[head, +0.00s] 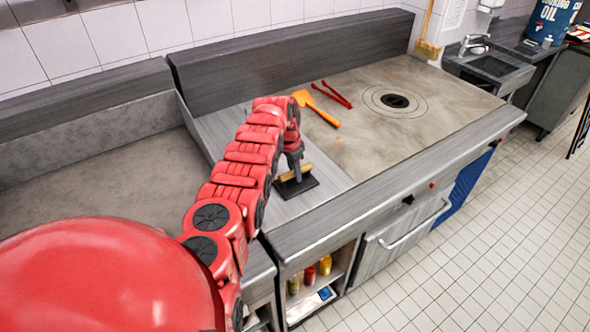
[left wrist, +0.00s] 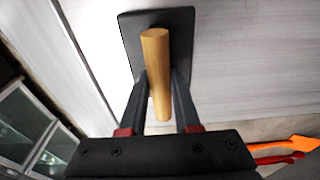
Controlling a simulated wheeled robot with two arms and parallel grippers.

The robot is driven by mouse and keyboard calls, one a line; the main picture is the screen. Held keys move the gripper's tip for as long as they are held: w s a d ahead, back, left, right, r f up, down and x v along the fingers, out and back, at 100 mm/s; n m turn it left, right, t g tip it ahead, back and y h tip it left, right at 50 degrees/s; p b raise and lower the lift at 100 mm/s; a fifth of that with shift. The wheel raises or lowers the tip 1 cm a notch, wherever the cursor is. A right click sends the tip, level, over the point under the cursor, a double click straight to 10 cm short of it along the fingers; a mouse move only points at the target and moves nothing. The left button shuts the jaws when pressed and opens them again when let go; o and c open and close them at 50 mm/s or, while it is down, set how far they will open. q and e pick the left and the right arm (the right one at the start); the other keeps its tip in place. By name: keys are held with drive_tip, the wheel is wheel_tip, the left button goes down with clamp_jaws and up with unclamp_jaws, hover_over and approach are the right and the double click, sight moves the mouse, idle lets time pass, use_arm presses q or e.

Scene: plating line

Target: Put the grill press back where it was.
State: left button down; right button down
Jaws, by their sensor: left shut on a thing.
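The grill press has a dark flat plate (head: 297,185) and a light wooden handle (head: 305,170). In the head view it is at the grey side surface (head: 320,172) left of the griddle. I cannot tell whether its plate touches the surface. My left gripper (head: 293,160) is above it, with its fingers pointing down. In the left wrist view the fingers (left wrist: 160,95) are shut on the wooden handle (left wrist: 156,60), one on each side, with the black plate (left wrist: 180,22) beyond. My right gripper is not in view.
An orange spatula (head: 315,105) and red tongs (head: 336,95) lie on the griddle (head: 420,120), right of my left gripper. A raised backsplash (head: 290,60) runs behind. Bottles (head: 325,265) stand in the open shelf below. A sink (head: 493,66) is at the far right.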

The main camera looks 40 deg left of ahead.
use_arm(q)
drive_tip(key=c, duration=0.6)
unclamp_jaws()
drive_tip(key=shift+r, duration=0.35)
drive_tip(key=r+b, duration=0.1)
drive_tip(key=r, duration=0.2)
drive_tip(key=s+r, duration=0.1)
drive_tip(key=r, duration=0.3)
drive_tip(key=r+b, duration=0.1)
drive_tip(key=r, duration=0.3)
drive_tip(key=shift+s+a+r+b, duration=0.15)
drive_tip(key=shift+s+a+b, duration=0.2)
